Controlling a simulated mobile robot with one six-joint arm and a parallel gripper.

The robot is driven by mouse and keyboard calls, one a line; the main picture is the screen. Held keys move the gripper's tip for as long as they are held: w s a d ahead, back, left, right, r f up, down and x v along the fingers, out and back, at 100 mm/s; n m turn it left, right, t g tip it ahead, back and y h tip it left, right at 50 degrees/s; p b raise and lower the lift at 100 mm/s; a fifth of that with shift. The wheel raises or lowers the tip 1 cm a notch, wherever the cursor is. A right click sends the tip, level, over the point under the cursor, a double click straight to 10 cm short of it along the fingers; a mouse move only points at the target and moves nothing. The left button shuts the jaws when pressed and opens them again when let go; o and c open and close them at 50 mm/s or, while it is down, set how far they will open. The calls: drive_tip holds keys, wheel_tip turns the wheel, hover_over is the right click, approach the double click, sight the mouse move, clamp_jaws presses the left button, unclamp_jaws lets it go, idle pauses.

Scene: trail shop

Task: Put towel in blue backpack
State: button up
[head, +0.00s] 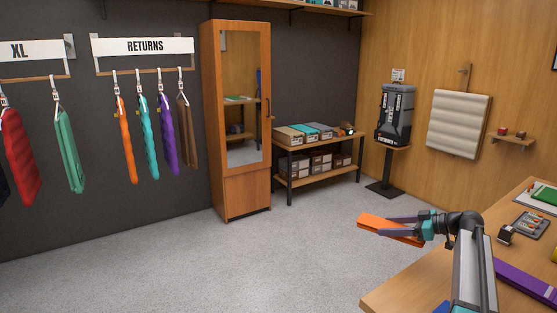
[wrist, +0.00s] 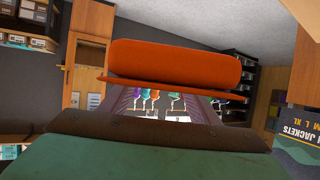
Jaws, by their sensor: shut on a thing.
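An orange folded cloth, which looks like the towel (head: 378,226), is held in my gripper (head: 392,226) in the air left of the wooden table. In the wrist view the orange towel (wrist: 175,62) lies across the ends of my two fingers, my gripper (wrist: 165,92) shut on it. No plainly blue backpack shows.
The wooden table (head: 385,293) at right carries a purple folded item (head: 526,280), a green item (head: 546,194) and small goods. A low shelf (head: 318,178) with boxes and a mirrored cabinet (head: 240,120) stand behind. Jackets hang left. The grey floor (head: 290,250) is clear.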

drive_tip(key=s+a+r+m+t+h, duration=0.2)
drive_tip(key=a+m+t+h, duration=0.2)
drive_tip(key=a, duration=2.4)
drive_tip(key=d+r+m+t+h, duration=0.1)
drive_tip(key=d+r+m+h, duration=0.5)
drive_tip(key=shift+m+t+h, duration=0.4)
